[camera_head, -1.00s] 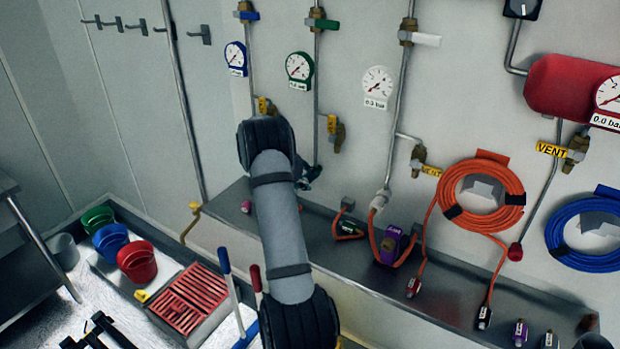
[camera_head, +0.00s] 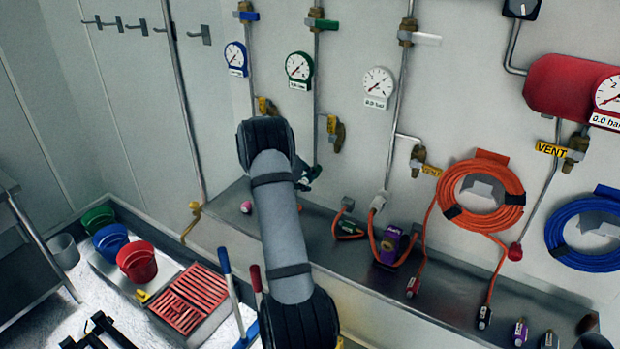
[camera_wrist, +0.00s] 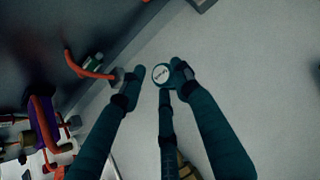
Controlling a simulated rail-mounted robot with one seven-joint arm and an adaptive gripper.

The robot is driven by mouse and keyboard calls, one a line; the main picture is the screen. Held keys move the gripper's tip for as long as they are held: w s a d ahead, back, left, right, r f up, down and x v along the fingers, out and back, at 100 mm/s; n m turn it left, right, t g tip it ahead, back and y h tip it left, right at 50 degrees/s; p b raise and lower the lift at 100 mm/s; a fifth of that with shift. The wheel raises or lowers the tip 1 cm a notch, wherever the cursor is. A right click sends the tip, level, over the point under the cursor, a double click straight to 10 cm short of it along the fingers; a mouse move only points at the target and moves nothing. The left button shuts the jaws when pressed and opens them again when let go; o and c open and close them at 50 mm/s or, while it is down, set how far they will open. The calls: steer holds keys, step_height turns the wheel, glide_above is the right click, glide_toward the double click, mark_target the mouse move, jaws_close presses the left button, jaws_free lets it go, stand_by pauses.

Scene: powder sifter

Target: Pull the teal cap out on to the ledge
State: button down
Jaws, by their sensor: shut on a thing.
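The teal cap (camera_wrist: 161,74) shows in the wrist view as a small round piece with a pale, lettered face. It sits between my fingertips at the end of a dark pipe (camera_wrist: 166,120). My gripper (camera_wrist: 152,78) is shut on the cap, with one dark finger on each side; a gap seems to show on the left, but exact contact is hard to tell. In the head view my gripper (camera_head: 306,178) is small and partly hidden by my arm, at the foot of the green-gauge pipe just above the grey ledge (camera_head: 290,225). The cap cannot be made out there.
A pink-faced cap (camera_head: 246,207) lies on the ledge left of my arm. To the right are a short orange hose (camera_head: 348,234) and a purple block (camera_head: 389,245). A brass valve (camera_head: 337,133) sits on the wall just above my gripper. The ledge near my gripper has bare space.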

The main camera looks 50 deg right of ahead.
steer(key=shift+w+a+f+b, duration=0.2)
steer(key=shift+w+a+b, duration=0.15)
steer(key=shift+a, duration=0.1)
steer(key=a+b, duration=0.2)
steer(key=b, duration=0.1)
steer(key=a+b, duration=0.1)
steer(key=shift+s+a+r, duration=0.15)
steer(key=shift+s, duration=0.1)
stand_by(0.6)
steer(key=shift+w, duration=0.1)
steer(key=s+a+f+y, duration=0.2)
steer(key=s+a+f, duration=0.2)
steer(key=a+f, duration=0.2)
steer(key=shift+s+a+f+y+p, duration=0.3)
steer(key=shift+s+a+f+y, duration=0.05)
steer(key=shift+a+f+y, duration=0.05)
